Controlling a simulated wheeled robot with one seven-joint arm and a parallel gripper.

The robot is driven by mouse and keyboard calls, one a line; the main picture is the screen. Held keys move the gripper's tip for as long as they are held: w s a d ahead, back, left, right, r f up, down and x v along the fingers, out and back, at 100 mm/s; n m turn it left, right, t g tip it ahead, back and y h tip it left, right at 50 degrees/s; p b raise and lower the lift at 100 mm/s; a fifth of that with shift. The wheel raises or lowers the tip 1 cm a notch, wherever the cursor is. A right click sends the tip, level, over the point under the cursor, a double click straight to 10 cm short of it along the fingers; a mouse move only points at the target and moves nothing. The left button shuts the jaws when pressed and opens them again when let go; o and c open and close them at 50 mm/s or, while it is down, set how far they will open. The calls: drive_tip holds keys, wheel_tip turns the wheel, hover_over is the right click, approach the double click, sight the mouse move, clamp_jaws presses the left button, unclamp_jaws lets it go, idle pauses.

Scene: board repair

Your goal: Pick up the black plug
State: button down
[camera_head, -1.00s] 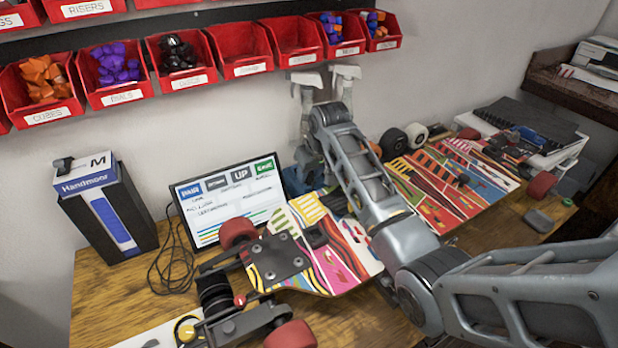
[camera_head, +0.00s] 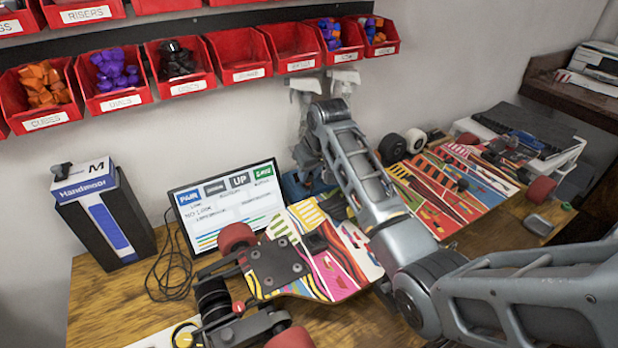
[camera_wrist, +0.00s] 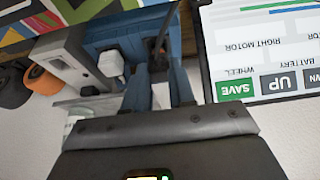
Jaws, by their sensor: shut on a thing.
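My gripper (camera_wrist: 158,68) shows in the wrist view with its two blue-grey fingers pointing away from the camera. It is shut on the black plug (camera_wrist: 160,44), a thin dark shape between the fingertips in front of a blue block (camera_wrist: 125,32). The plug's far end is hard to make out, and I cannot tell whether it is clear of the block. A white plug (camera_wrist: 112,64) sits just left of the fingers. In the head view my forearm hides the fingertips and the black plug.
A screen (camera_head: 230,205) stands close to my gripper, with a loose black cable (camera_head: 172,265) left of it. The colourful skateboard deck (camera_head: 350,262) with wheels lies in front. Red bins (camera_head: 245,75) hang above. A Handmoor box (camera_head: 105,220) stands left; bare table (camera_head: 110,310) lies before it.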

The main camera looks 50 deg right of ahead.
drive_tip(key=r, duration=0.2)
drive_tip(key=s, duration=0.1)
drive_tip(key=shift+d+r, duration=0.4)
drive_tip(key=s+d+r+b, duration=0.1)
drive_tip(key=s+d+r, duration=0.4)
drive_tip(key=s, duration=0.3)
drive_tip(key=shift+s+d+r+b, duration=0.25)
drive_tip(key=shift+s+r+b, duration=0.15)
drive_tip(key=shift+r, duration=0.3)
